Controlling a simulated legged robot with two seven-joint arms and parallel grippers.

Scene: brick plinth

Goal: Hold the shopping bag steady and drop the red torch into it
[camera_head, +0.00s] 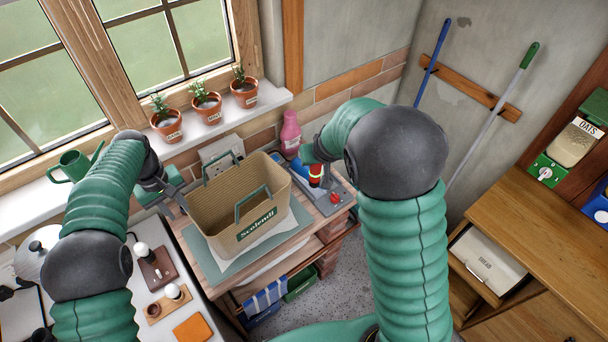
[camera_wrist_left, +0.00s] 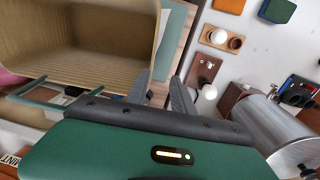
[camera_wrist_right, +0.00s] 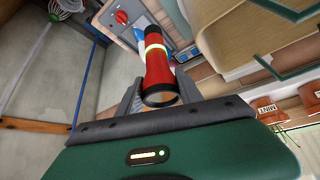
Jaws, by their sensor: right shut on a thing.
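The tan shopping bag (camera_head: 222,215), with green handles and a label, stands upright and open on the plinth; its inside shows in the left wrist view (camera_wrist_left: 85,45). My left gripper (camera_head: 168,192) is at the bag's left side. In the left wrist view its fingers (camera_wrist_left: 165,92) are apart beside the bag's wall, with nothing clearly gripped. The red torch (camera_head: 315,178) is in my right gripper (camera_head: 318,165), right of the bag and outside it. The right wrist view shows the torch (camera_wrist_right: 158,72) between that gripper's fingers (camera_wrist_right: 158,95).
A grey tool or case with a red knob (camera_head: 334,198) and a pink bottle (camera_head: 290,135) stand right of the bag. Potted plants (camera_head: 207,108) line the sill. A white counter with egg cups (camera_head: 172,292) is at left. A wooden cabinet (camera_head: 530,210) is at right.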

